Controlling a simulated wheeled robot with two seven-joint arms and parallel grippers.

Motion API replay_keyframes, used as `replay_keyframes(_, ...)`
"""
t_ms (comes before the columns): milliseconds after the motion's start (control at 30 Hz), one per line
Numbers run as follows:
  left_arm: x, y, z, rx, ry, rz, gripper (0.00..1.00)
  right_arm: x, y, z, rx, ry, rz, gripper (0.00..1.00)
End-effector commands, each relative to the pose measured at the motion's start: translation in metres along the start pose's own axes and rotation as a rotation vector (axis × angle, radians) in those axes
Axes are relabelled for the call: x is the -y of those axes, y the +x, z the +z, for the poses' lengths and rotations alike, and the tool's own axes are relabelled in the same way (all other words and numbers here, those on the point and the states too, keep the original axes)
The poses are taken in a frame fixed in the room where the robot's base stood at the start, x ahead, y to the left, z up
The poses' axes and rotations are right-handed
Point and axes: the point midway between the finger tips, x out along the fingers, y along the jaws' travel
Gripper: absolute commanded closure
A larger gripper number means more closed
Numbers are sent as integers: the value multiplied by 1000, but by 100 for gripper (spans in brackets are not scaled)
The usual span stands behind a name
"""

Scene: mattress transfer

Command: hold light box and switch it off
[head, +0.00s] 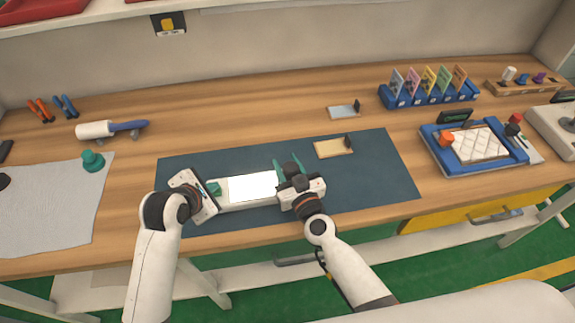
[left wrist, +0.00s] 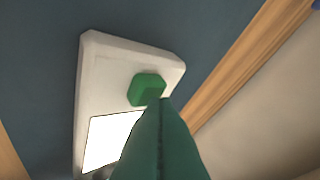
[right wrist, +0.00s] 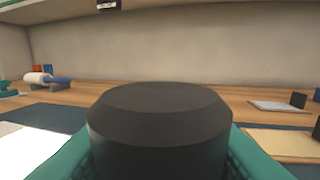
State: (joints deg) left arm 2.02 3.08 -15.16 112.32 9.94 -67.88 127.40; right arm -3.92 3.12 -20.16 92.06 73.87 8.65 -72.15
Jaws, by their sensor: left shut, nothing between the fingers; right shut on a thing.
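The white light box (head: 250,203) lies on the dark blue mat, its panel (head: 249,187) glowing bright white. In the left wrist view, a green button (left wrist: 148,86) stands on the box beside the lit panel (left wrist: 108,140). My left gripper (head: 215,189) is shut and empty at the box's left end. Its tip (left wrist: 162,103) overlaps the green button in view; I cannot tell whether they touch. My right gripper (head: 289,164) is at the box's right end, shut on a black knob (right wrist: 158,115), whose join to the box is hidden. The lit panel also shows in the right wrist view (right wrist: 28,150).
On the mat (head: 375,175) lies a tan plate (head: 333,149), with a grey plate (head: 343,112) behind. A blue card rack (head: 430,97) and a blue tray (head: 435,145) stand to the right. A roller (head: 95,130) and a green stamp-like object (head: 92,161) are at left.

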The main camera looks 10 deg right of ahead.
Motion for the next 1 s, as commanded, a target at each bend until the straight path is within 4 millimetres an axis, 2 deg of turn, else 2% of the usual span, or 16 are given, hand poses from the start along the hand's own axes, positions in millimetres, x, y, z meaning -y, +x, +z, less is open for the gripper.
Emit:
replay_keyframes(367, -2, 2, 2, 2, -1, 2, 100, 0, 1, 3, 5, 5, -1, 100)
replay_keyframes(1000, 6, -9, -6, 1, 0, 0, 100, 0, 1, 2, 4, 4, -1, 100)
